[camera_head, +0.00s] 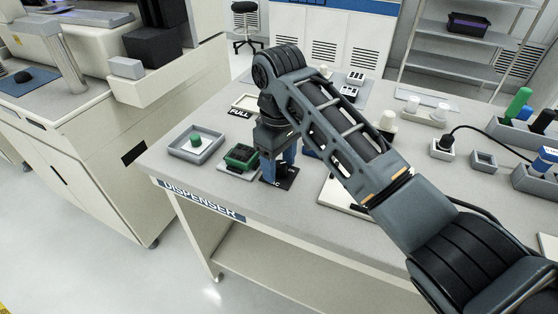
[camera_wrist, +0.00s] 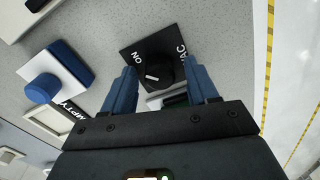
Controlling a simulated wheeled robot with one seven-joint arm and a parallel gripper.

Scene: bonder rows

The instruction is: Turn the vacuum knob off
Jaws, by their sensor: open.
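The vacuum knob (camera_wrist: 160,70) is a round black knob with a white mark, on a black plate (camera_wrist: 135,50) lettered ON and, partly hidden, VAC. In the wrist view the blue fingers of my gripper (camera_wrist: 161,70) stand open, one on each side of the knob, with nothing held. Whether the fingertips touch the knob cannot be told. The mark lies on the knob's lower left part in the wrist view.
A green device (camera_head: 240,156) stands just left of the plate, with a grey tray (camera_head: 178,150) beyond it. A blue knob-like piece (camera_wrist: 43,88) on a white block shows in the wrist view. A cabled socket (camera_head: 443,150) and grey bins stand at the table's right.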

